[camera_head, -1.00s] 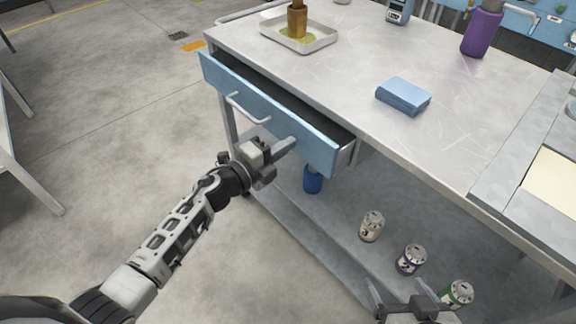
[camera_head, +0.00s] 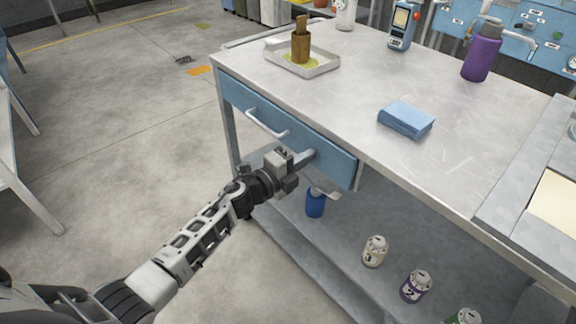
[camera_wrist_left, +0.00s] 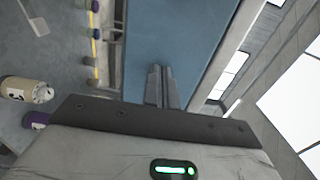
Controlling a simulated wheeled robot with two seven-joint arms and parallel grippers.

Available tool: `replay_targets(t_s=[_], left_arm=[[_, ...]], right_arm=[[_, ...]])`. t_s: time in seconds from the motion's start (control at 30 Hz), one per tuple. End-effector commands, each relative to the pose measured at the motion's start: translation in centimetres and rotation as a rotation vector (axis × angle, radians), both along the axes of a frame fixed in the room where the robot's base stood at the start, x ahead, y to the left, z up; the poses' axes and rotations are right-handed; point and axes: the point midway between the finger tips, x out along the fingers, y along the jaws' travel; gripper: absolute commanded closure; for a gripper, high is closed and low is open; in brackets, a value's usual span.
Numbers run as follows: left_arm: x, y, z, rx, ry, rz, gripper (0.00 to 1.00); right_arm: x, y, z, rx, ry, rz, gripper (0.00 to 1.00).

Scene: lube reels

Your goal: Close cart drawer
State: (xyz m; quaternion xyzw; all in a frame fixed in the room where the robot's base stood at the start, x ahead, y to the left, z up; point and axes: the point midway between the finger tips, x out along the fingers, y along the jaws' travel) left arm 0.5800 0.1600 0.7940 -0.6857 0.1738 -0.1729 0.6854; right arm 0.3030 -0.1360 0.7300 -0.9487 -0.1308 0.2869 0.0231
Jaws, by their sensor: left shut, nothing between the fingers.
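The cart drawer (camera_head: 335,158) has a blue front with a pale bar handle (camera_head: 266,125). Its front sits about flush under the cart's metal top (camera_head: 330,105), and no open gap shows above it. My left gripper (camera_head: 308,158) is shut and empty, its fingertips at the drawer front to the right of the handle. In the left wrist view the closed fingers (camera_wrist_left: 161,86) point at the blue drawer front (camera_wrist_left: 180,35); whether they touch it is hard to tell. My right gripper is out of view.
On the top are a tray (camera_head: 326,66) with a brown object, a blue box (camera_head: 405,119), a purple bottle (camera_head: 481,55) and a handheld device (camera_head: 401,28). The lower shelf (camera_head: 330,255) holds a blue can (camera_head: 315,204) and several labelled cans. The floor at left is mostly clear.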

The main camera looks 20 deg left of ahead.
Motion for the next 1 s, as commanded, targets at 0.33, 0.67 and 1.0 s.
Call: replay_targets(t_s=[0.33,0.67,1.0], left_arm=[[-4.8,2.5,0.1,0.001,-0.002,-0.017,1.0],[-10.0,5.5,0.0,-0.001,-0.003,-0.018,1.0],[-11.1,6.0,0.1,-0.009,0.0,-0.015,1.0]], right_arm=[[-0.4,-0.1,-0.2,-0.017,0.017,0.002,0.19],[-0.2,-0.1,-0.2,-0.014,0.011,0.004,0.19],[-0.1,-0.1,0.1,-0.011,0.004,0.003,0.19]])
